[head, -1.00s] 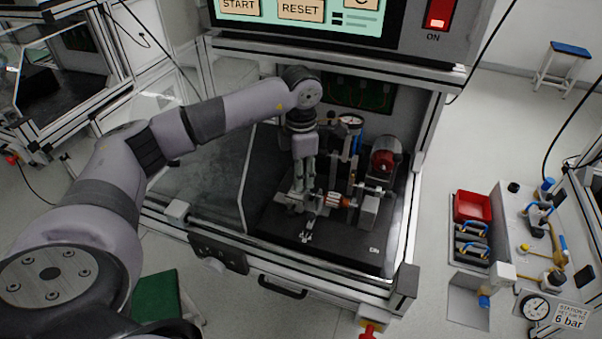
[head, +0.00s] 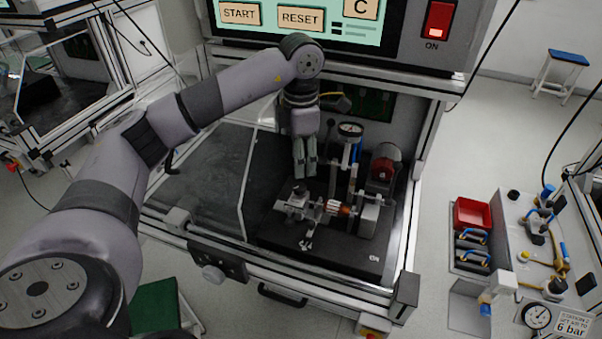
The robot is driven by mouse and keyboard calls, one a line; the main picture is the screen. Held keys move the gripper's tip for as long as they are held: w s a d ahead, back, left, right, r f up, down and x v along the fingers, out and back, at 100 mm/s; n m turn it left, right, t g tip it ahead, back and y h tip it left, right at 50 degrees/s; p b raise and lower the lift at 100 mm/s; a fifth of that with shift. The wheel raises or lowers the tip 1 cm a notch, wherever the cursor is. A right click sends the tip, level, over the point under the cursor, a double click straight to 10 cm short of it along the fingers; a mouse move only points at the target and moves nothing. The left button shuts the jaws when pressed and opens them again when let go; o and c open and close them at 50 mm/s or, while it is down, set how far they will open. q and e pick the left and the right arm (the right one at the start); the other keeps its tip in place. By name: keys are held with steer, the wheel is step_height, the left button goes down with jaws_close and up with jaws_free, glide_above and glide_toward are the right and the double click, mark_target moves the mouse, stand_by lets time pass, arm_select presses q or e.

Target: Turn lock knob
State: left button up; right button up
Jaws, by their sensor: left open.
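My left gripper (head: 305,172) points down inside the test station. Its fingers look open, with only a narrow gap showing between them, and nothing is seen in them. Just below the fingertips is a small dark knob (head: 299,190) on top of the metal clamp fixture (head: 293,206); it looks like the lock knob. The fingertips appear above it and apart from it. The stator with copper-red windings (head: 337,208) sits at the right of the clamp. Which way the knob is turned is too small to tell. My right gripper is not in view.
A gauge (head: 350,130) on a blue-marked post and a red round part (head: 382,170) stand right of the gripper. The screen (head: 300,17) overhangs behind. The black base plate (head: 340,252) is mostly bare in front. A red bin (head: 472,212) stands outside at right.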

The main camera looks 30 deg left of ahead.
arm_select(q)
steer(key=shift+r, duration=2.2)
steer(key=shift+f, duration=0.1)
